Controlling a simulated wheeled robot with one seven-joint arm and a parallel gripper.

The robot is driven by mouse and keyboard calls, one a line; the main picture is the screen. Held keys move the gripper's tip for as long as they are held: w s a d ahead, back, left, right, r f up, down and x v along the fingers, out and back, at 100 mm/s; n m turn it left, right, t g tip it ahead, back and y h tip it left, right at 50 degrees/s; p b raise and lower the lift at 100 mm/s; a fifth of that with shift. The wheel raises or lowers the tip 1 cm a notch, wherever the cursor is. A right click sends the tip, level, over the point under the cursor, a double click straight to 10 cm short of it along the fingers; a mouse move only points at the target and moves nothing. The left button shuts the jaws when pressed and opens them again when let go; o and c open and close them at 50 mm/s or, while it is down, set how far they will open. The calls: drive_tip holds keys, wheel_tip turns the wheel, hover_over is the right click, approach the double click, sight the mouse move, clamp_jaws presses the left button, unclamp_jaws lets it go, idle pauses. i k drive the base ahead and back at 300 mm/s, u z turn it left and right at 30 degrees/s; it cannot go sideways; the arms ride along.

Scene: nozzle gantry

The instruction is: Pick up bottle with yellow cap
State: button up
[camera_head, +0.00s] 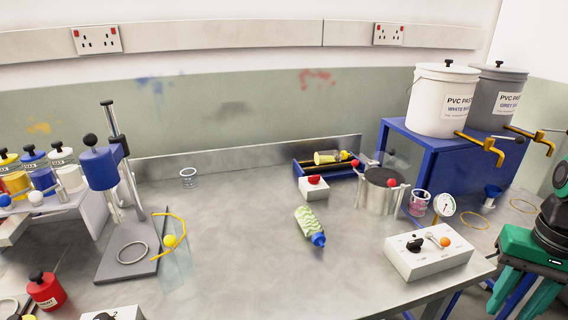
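A small bottle (326,157) with a pale yellow body and what looks like a yellow cap lies on its side in the blue and black rack (310,167) at the back of the metal bench. Another bottle (308,222), pale green and white with a blue cap, lies on the open bench top nearer to me. My green gripper (523,300) is at the right edge, beyond the bench's right end and far from both bottles. It points down with its fingers apart and nothing seen between them. The fingertips run near the bottom edge.
A white box with a red button (313,187) stands just in front of the rack. A metal pot (380,191) and a white control box (428,255) stand to the right. A blue stand (128,210) is at left. The bench middle is mostly clear.

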sight(333, 155)
drive_tip(key=u, duration=2.95)
drive_tip(key=k, duration=1.3)
drive_tip(key=z, duration=1.45)
drive_tip(key=i, duration=1)
